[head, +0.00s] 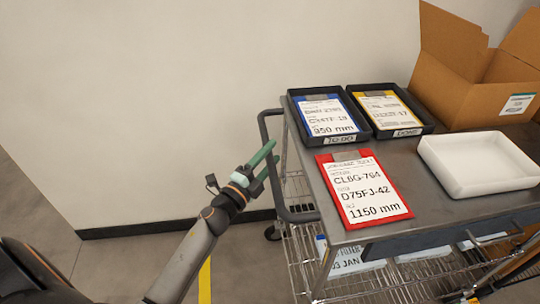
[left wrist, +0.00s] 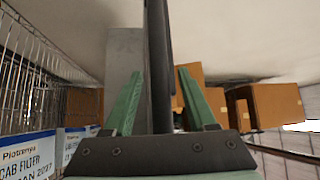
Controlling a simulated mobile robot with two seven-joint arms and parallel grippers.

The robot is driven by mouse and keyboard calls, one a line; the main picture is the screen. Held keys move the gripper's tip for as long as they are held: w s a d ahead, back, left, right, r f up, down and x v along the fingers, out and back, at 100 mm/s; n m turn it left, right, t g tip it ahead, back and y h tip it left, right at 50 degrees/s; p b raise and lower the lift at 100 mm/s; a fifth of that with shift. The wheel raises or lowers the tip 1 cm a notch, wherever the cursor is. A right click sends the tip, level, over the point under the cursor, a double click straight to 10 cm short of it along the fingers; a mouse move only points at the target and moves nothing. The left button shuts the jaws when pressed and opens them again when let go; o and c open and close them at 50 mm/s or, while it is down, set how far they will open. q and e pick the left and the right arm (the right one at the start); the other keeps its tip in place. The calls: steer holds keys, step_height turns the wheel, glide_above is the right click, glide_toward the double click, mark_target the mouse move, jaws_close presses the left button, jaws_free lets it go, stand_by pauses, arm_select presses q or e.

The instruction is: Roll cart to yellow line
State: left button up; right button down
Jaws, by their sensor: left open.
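The cart (head: 405,160) is a grey-topped metal trolley with wire lower shelves, at the right of the head view. Its dark handle (head: 272,185) loops out from the left end; in the left wrist view the handle bar (left wrist: 159,60) runs upright between the green fingers. My left gripper (head: 266,160) is at the handle, open, with a finger on each side of the bar. In the left wrist view gaps show between my left gripper's fingers (left wrist: 160,95) and the bar. The yellow line (head: 205,282) lies on the floor, partly hidden behind my left arm. My right gripper is not in view.
On the cart top are a red clipboard (head: 364,188), two black trays (head: 292,96) (head: 428,122) with blue and yellow clipboards, a white tray (head: 480,185) and an open cardboard box (head: 455,95). A wall (head: 150,120) with dark baseboard (head: 170,227) stands behind. Floor left is clear.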

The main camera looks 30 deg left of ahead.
arm_select(q)
jaws_close()
stand_by(1.3)
